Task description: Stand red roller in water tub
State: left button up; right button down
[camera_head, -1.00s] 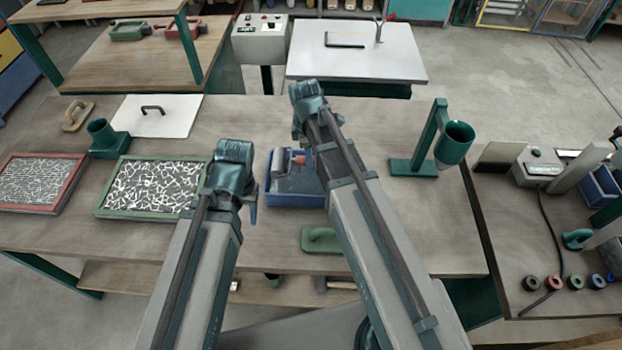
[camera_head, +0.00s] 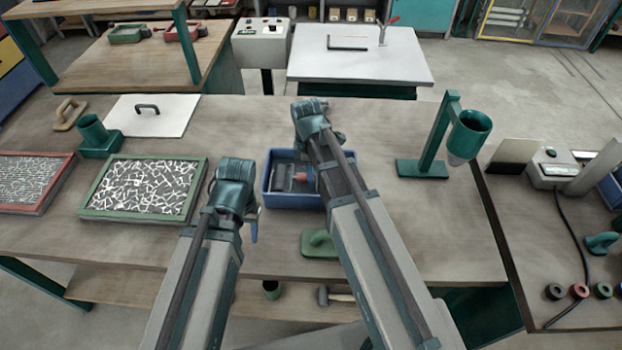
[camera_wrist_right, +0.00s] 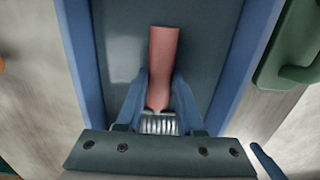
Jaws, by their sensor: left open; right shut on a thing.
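The blue water tub (camera_head: 292,202) sits on the middle of the table, partly hidden by my right arm. A roller with a red part (camera_head: 302,177) and a dark grey part shows inside its outline. In the right wrist view the red roller (camera_wrist_right: 163,62) points away from my right gripper (camera_wrist_right: 158,100), over the tub's grey inside. The right fingers are shut on its near end; a ribbed light piece shows between them. I cannot tell whether the roller touches the tub floor. My left gripper (camera_head: 253,222) is open and empty, left of the tub.
A green float (camera_head: 320,243) lies just in front of the tub. A green-framed tray (camera_head: 135,215) is at left, with a white board (camera_head: 150,125) behind it. A green cup stand (camera_head: 423,168) stands at right. The table between tub and stand is mostly clear.

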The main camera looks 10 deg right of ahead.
pick_arm(q)
jog(key=shift+r, duration=0.1)
pick_arm(e)
jog(key=shift+r, duration=0.1)
pick_arm(q)
jog(key=shift+f, duration=0.25)
pick_arm(e)
jog(key=shift+f, duration=0.25)
pick_arm(q)
jog(key=shift+r, duration=0.1)
pick_arm(e)
jog(key=c, duration=0.5)
grip_release()
jog(key=shift+r, duration=0.1)
jog(key=shift+c, duration=0.2)
pick_arm(q)
jog(key=shift+r, duration=0.15)
pick_arm(e)
jog(key=shift+r, duration=0.1)
